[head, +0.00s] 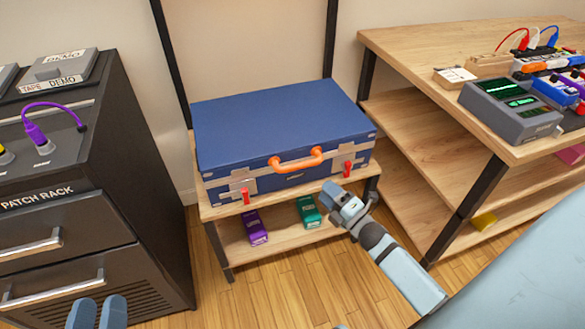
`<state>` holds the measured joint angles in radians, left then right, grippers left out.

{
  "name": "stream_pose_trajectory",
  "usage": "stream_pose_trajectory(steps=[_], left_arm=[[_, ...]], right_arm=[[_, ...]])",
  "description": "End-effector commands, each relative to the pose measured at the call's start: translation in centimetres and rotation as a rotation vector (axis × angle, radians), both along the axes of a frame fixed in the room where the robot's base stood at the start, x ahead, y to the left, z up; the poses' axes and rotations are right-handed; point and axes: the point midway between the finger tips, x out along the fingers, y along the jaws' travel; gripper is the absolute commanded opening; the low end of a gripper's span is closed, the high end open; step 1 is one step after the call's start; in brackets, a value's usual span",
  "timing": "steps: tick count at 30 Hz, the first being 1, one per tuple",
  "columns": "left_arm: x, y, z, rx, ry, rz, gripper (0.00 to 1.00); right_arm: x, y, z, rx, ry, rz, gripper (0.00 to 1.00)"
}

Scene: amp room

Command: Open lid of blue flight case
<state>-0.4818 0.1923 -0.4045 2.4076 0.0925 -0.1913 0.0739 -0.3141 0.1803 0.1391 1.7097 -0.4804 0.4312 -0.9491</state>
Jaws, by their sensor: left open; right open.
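The blue flight case (283,122) lies flat on a low wooden shelf unit in the middle of the head view, with its lid shut. An orange handle (296,161) is on its front. Red latches sit at the front left (245,196) and front right (347,169); I cannot tell whether they are fastened. My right gripper (339,196) is open and empty, just in front of and below the right latch, apart from the case as far as I can see. My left gripper (98,312) is open and empty at the bottom left, in front of the patch rack.
The dark patch rack (120,190) with drawers stands at the left. Purple (254,228) and green (308,211) boxes sit on the shelf below the case. A wooden workbench (410,60) with electronics stands at the right. Wooden floor is free in front of the case.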

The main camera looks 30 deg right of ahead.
Motion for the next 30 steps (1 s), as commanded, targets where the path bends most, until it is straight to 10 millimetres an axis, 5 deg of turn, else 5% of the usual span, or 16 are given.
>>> stream_pose_trajectory(steps=[5, 15, 30], left_arm=[[-0.2, -0.3, 0.9, -0.034, -0.053, -0.014, 0.43], [-0.1, -0.6, -0.3, -0.027, -0.020, -0.030, 0.43], [-0.1, -0.6, -0.6, -0.018, -0.003, -0.034, 0.43]], right_arm=[[3.9, 0.6, 0.7, 0.001, -0.005, 0.001, 0.46], [9.8, 1.6, 1.7, 0.002, -0.001, 0.000, 0.46], [11.3, 1.9, 2.1, 0.003, 0.000, 0.001, 0.44]])
